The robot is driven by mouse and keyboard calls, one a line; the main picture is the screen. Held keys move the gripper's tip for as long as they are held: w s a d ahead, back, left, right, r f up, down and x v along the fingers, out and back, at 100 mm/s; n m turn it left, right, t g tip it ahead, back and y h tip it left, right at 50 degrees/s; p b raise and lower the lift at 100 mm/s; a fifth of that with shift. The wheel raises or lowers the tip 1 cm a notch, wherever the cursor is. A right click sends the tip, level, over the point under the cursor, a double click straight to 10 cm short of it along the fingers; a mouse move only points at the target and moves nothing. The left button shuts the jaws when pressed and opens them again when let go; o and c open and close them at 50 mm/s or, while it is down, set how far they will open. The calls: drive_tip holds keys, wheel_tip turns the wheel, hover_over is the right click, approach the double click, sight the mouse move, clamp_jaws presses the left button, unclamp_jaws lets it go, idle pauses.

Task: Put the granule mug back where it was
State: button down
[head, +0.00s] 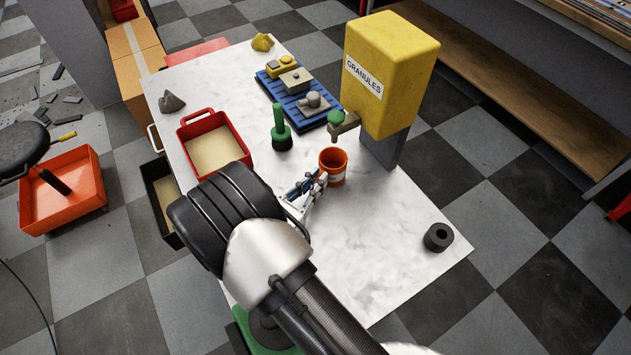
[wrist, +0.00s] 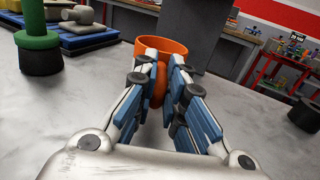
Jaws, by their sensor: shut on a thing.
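The orange granule mug (head: 333,166) stands upright on the white marbled table (head: 395,265), just in front of the yellow granule dispenser (head: 393,75) and slightly left of its grey post. A pale band shows on its side. My gripper (head: 318,181) reaches it from the front left. In the wrist view my gripper (wrist: 162,88) is shut on the near side of the mug (wrist: 178,48), where an orange part shows between the fingers. The fingers hide most of the mug's lower body there. I cannot tell whether its base touches the table.
A green-handled tool (head: 281,130) stands left of the mug. Behind it lies a blue pallet (head: 295,112) with several blocks. A red bin (head: 213,143) stands at the left, and a black ring (head: 438,237) at the right edge. The table's right front is clear.

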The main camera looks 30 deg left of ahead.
drive_tip(key=shift+f, duration=0.2)
drive_tip(key=c, duration=1.7)
unclamp_jaws()
drive_tip(key=shift+o, duration=0.2)
drive_tip(key=shift+r, duration=0.15)
